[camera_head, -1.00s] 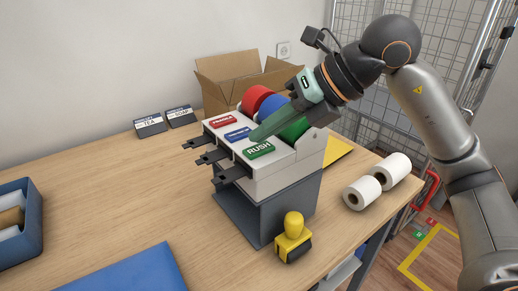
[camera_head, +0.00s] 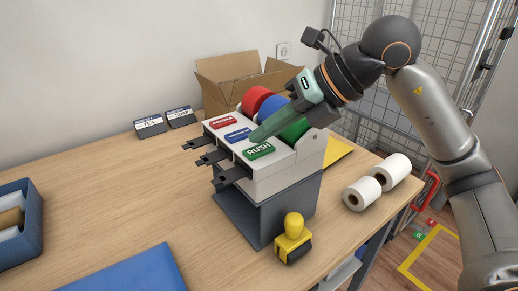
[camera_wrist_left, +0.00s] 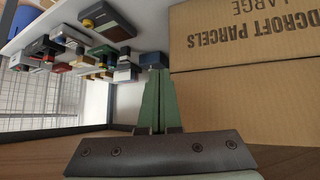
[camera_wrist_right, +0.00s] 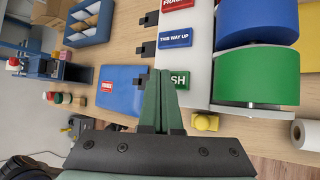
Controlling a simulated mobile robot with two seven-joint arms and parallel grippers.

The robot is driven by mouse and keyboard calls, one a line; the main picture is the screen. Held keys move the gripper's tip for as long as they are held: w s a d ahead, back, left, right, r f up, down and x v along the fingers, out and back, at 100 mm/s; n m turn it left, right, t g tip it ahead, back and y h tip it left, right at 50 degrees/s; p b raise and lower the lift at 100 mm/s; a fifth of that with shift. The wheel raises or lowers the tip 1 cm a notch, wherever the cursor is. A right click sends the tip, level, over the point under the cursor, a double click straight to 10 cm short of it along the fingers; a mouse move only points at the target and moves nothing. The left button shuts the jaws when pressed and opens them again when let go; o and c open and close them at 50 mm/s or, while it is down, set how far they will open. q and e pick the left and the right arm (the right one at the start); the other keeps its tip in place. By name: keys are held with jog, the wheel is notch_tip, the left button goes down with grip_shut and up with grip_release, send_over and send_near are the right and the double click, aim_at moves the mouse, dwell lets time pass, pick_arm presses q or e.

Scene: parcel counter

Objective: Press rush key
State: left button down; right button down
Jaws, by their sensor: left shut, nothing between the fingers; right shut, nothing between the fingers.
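The green RUSH key (camera_head: 259,151) is the nearest of three labelled keys on the grey-white label dispenser (camera_head: 285,165). My right gripper (camera_head: 254,138) is shut and empty. Its green fingertips are at the back edge of the RUSH key, very close; I cannot tell whether they touch it. In the right wrist view the fingertips (camera_wrist_right: 160,74) cover the left part of the RUSH key (camera_wrist_right: 181,79), so only its last letters show. My left gripper (camera_wrist_left: 155,75) is shut and empty in its own wrist view, beside a cardboard box; it is outside the head view.
A blue key (camera_head: 238,134) and a red key (camera_head: 223,121) sit beside the RUSH key. Red, blue and green rolls stand behind them. A yellow stamp (camera_head: 293,238) is at the dispenser's front. White rolls (camera_head: 362,193) lie to the right.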

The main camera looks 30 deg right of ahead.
aim_at(265, 151)
jog(key=shift+f, duration=0.15)
dwell(0.4)
jog(key=shift+f+b, duration=0.3)
jog(key=shift+b, duration=0.05)
jog(key=shift+f, duration=0.15)
dwell(0.4)
jog(key=shift+r+p, duration=0.5)
jog(key=shift+r, duration=0.1)
notch_tip(265, 151, up, 6)
jog(key=p, duration=0.5)
jog(key=shift+r+p, duration=0.1)
jog(key=shift+p, duration=0.3)
